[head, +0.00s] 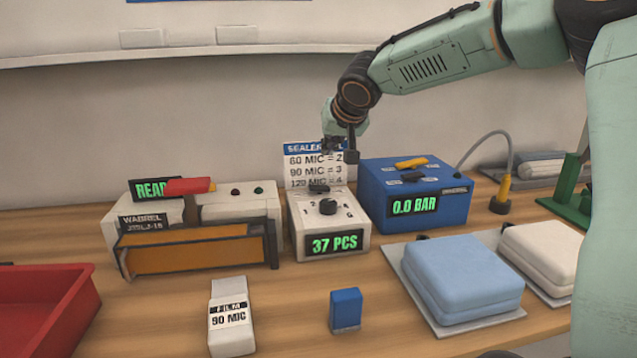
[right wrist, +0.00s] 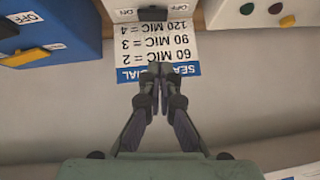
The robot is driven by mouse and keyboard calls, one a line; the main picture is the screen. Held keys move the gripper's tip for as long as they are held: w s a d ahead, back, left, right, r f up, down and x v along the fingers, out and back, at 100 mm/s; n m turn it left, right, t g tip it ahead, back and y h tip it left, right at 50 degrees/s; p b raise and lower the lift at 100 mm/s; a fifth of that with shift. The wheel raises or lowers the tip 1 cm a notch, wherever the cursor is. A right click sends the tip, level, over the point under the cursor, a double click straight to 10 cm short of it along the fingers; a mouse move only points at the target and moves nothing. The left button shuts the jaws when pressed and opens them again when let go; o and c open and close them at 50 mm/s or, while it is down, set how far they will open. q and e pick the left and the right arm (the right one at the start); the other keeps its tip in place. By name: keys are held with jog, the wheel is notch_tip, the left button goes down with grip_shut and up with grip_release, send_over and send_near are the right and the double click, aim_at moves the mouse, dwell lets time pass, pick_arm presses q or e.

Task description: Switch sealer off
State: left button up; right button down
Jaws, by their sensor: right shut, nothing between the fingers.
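A white box (head: 333,240) with a dial (head: 327,206) and a green "37 PCS" display stands mid-bench. A dark switch (head: 318,189) sits on its rear top; in the right wrist view this switch (right wrist: 152,13) lies between ON and OFF labels. The bar sealer (head: 245,205), a white unit with a red handle (head: 190,186) and partly covered "READ" display, stands to its left. My right gripper (head: 342,155) is shut and empty above and behind the middle box, in front of the sealer dial sign (head: 318,165). It also shows in the right wrist view (right wrist: 160,72). My left gripper is out of view.
A blue box (head: 400,185) reading "0.0 BAR" with a yellow lever (head: 411,163) stands close right. Film box (head: 231,318), small blue block (head: 346,310), red tray (head: 45,310) and folded blue mattress (head: 460,275) lie in front. The wall is close behind.

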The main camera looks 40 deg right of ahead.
jog(key=p, duration=0.2)
send_near(313, 185)
jog(key=w+d, duration=0.2)
jog(key=w, duration=0.1)
jog(key=f, duration=0.1)
jog(key=f+b, duration=0.1)
jog(key=shift+w+a+f, duration=0.15)
jog(key=shift+w+f, duration=0.05)
jog(key=shift+f, duration=0.2)
jog(key=shift+a+f+b, duration=0.15)
jog(key=shift+f+b, duration=0.2)
jog(key=shift+f, duration=0.35)
